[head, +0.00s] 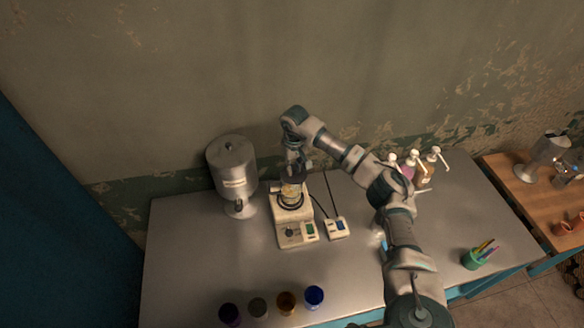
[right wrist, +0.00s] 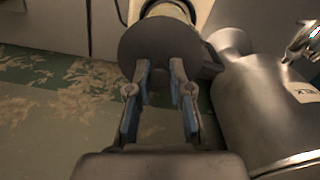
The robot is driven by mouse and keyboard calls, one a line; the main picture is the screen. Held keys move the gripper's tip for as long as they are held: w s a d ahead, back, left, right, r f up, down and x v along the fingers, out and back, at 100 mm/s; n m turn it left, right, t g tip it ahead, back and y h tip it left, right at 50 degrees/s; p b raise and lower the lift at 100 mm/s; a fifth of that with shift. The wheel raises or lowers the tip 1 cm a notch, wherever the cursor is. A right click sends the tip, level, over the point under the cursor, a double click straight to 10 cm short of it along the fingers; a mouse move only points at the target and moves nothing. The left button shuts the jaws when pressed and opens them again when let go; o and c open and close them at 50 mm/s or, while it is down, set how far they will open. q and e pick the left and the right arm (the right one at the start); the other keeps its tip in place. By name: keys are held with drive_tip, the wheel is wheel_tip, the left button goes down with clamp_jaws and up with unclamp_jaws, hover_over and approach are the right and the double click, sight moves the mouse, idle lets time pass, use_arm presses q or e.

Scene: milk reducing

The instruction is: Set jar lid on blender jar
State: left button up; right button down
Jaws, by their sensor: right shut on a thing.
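The blender (head: 296,230) stands on the steel table with its jar (head: 291,191) upright on the base. My right gripper (head: 294,165) is directly above the jar, pointing down. It is shut on the dark round jar lid (right wrist: 158,45), which shows in the right wrist view between and beyond the fingertips (right wrist: 160,88). In the head view the lid is a dark shape at the jar's top. I cannot tell whether it is seated or just above the rim. My left gripper is out of view.
A metal milk can (head: 232,168) stands close left of the blender. A small corded box (head: 337,228) lies to its right. Pump bottles (head: 428,170) stand behind my right arm. Several small coloured cups (head: 286,301) line the front edge. A green pen cup (head: 474,260) is at the right.

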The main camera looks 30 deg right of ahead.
drive_tip(key=shift+d+f, duration=0.1)
drive_tip(key=shift+d, duration=0.15)
drive_tip(key=shift+d+f, duration=0.15)
drive_tip(key=shift+d, duration=0.05)
drive_tip(key=shift+a, duration=0.85)
drive_tip(key=shift+w+a, duration=0.1)
drive_tip(key=shift+a, duration=0.25)
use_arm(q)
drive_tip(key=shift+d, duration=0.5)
